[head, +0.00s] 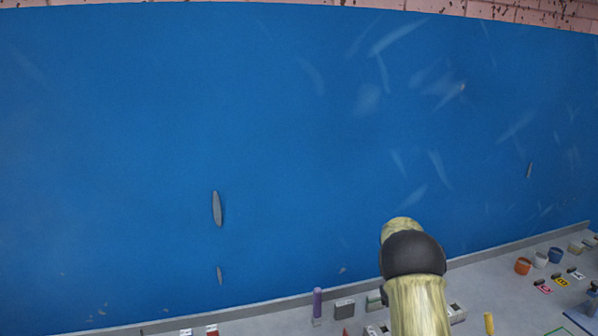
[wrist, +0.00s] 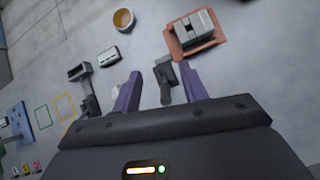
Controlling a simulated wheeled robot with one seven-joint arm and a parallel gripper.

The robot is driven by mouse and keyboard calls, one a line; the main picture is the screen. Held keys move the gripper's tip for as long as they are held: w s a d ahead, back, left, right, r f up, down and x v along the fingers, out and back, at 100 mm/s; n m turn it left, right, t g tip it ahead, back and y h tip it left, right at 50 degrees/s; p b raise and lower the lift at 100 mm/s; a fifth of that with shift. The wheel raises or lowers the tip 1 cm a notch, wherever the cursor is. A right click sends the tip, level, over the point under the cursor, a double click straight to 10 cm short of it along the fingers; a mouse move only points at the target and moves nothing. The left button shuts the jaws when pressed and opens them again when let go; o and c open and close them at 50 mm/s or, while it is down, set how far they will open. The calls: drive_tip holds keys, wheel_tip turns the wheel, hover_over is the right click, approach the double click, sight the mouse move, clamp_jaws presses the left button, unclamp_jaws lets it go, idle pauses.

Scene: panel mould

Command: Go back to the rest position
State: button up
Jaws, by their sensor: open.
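In the wrist view my gripper (wrist: 160,92) is open, its two purple fingers apart with nothing held between them. It faces a grey surface with several small items on it. A dark grey tool-like object (wrist: 165,76) shows in the gap between the fingers, and I cannot tell how far below them it lies. In the head view my arm rises at the bottom right of centre, in front of the blue panel (head: 120,120). The gripper itself does not show there.
An orange tray (wrist: 210,43) holding grey blocks lies past the right finger. A yellow-filled cup (wrist: 123,19) stands beyond. In the head view an orange pot (head: 523,266) and a purple cylinder (head: 317,303) stand on the grey ledge. The panel bears grey marks (head: 216,209).

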drive_tip(key=s+a+r+t, duration=0.2)
drive_tip(key=s+a+t, duration=0.3)
drive_tip(key=s, duration=0.3)
drive_tip(key=s+a+r+t+y, duration=0.1)
drive_tip(key=s+a+r+t, duration=0.2)
drive_tip(key=s+a+t, duration=0.2)
drive_tip(key=s+a, duration=0.2)
drive_tip(key=s, duration=0.2)
drive_tip(key=shift+s, duration=0.2)
drive_tip(key=shift+c, duration=0.7)
drive_tip(key=shift+d+r, duration=0.1)
